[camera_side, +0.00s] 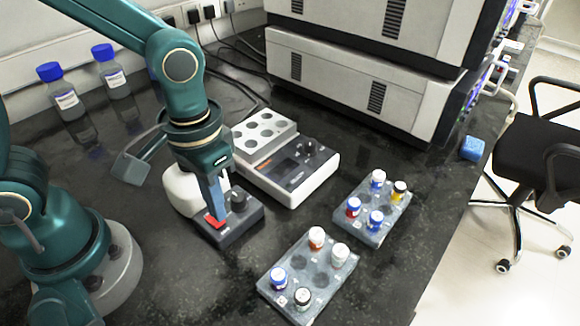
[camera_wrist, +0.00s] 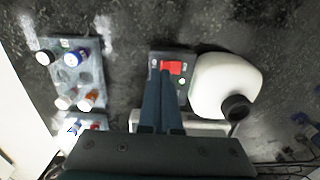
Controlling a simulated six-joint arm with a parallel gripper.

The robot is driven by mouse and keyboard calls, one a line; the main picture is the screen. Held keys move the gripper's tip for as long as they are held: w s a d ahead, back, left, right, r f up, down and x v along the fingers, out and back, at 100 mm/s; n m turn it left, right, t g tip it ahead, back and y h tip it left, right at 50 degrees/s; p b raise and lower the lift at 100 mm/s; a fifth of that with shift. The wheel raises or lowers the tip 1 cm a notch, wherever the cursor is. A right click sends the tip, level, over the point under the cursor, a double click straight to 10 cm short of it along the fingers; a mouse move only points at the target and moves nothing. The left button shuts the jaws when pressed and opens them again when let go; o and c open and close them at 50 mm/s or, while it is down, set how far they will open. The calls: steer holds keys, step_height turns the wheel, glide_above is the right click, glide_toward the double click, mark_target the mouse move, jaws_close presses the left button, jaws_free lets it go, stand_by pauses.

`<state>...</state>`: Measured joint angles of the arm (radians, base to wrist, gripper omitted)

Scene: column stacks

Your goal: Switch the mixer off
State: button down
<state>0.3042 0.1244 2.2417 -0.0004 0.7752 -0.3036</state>
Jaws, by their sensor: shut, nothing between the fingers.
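The mixer has a rounded white body (camera_side: 182,192) and a dark base (camera_side: 247,216) carrying a red switch (camera_side: 213,222). A black round part (camera_side: 238,201) stands beside my fingers in the side view. In the wrist view the red switch (camera_wrist: 171,68) lies just past my fingertips, with the white body (camera_wrist: 222,84) to its right. My gripper (camera_side: 218,211) is shut and empty, pointing down over the switch. It also shows in the wrist view (camera_wrist: 162,84). The tips partly cover the switch in the side view; I cannot tell whether they touch it.
A white device with a perforated block (camera_side: 264,134) stands behind the mixer. Two vial racks (camera_side: 353,262) (camera_side: 390,225) stand to the right. Blue-capped bottles (camera_side: 65,95) stand at the back left, and large stacked instruments (camera_side: 350,85) at the back. The front counter (camera_side: 190,285) is clear.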

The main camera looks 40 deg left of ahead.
steer(key=shift+f, duration=1.05)
stand_by(0.4)
steer(key=shift+r, duration=2.55)
steer(key=shift+w+a+r, duration=0.1)
steer(key=s+a+r+t, duration=0.2)
steer(key=a+r+t, duration=0.3)
steer(key=r, duration=0.1)
steer(key=shift+s+a+t, duration=0.3)
steer(key=shift+s+a, duration=0.05)
steer(key=shift+a, duration=0.05)
